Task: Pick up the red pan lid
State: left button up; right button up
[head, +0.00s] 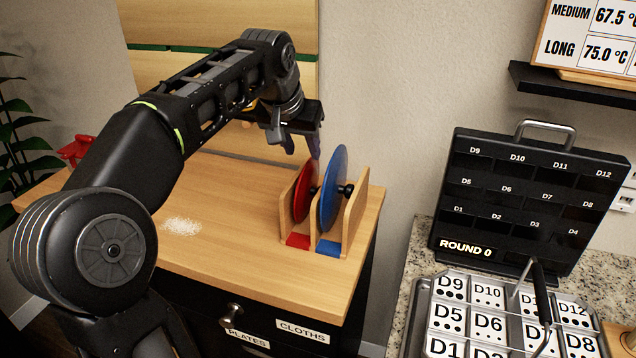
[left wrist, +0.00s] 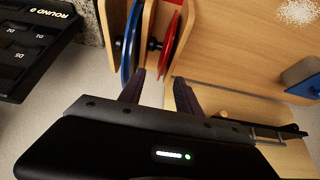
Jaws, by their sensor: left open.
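The red pan lid (head: 303,192) stands on edge in the left slot of a wooden rack (head: 355,212), over a red label. A blue lid (head: 333,190) stands on edge in the right slot. My left gripper (head: 301,146) is open above the rack, close to the tops of the lids, with nothing held. In the left wrist view, the red lid (left wrist: 172,32) and the blue lid (left wrist: 129,45) lie beyond the two parted fingers (left wrist: 161,84). Contact cannot be told. My right gripper is not in view.
The rack stands at the right end of a wooden counter (head: 240,255), with a white granular patch (head: 181,226) left of it. A black numbered board (head: 525,200) and a tray of numbered tiles (head: 480,325) are farther right. A wall is behind.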

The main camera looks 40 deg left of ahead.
aim_at(307, 165)
pick_arm(q)
jog(key=shift+s, duration=0.2)
jog(key=shift+x, duration=1.3)
jog(key=shift+w, duration=0.1)
jog(key=x, duration=0.3)
jog(key=p+x, duration=0.1)
jog(key=x, duration=0.1)
jog(key=shift+a, duration=0.3)
jog(key=shift+c, duration=0.4)
grip_shut()
dwell(0.3)
